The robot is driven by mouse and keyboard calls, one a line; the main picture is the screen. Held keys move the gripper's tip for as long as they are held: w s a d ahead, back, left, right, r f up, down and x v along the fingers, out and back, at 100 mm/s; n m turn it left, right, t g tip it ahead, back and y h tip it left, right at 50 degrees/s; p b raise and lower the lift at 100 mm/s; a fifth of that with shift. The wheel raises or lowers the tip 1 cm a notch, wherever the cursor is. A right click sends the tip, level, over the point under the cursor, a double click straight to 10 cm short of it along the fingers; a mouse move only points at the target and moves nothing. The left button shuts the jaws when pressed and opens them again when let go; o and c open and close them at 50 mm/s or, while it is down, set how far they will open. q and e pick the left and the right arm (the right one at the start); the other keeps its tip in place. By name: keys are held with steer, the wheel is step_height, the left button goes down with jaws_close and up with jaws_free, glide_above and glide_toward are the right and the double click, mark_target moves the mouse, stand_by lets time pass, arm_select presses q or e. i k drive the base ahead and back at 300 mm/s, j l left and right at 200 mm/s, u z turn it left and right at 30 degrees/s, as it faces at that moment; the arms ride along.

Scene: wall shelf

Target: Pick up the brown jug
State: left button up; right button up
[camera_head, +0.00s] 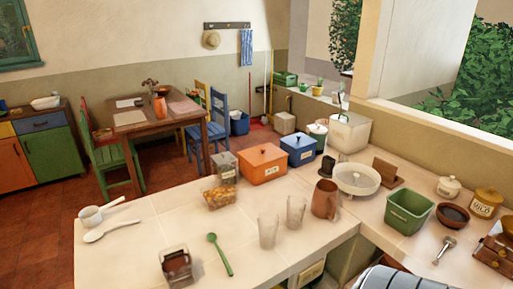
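The brown jug (325,199) stands upright on the white tiled counter (150,235), right of the middle of the head view. Its handle is hard to make out. Two clear glasses stand close to its left, and a white bowl-like dish (357,178) stands just behind it to the right. Neither of my grippers shows in this view, and nothing is seen touching the jug.
Orange (263,165) and blue (299,150) boxes stand behind the jug. The glasses (295,211) and a green bin (409,211) flank it. The counter's front edge runs close before the jug.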

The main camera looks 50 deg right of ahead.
mark_target(325, 198)
steer(key=z, duration=2.1)
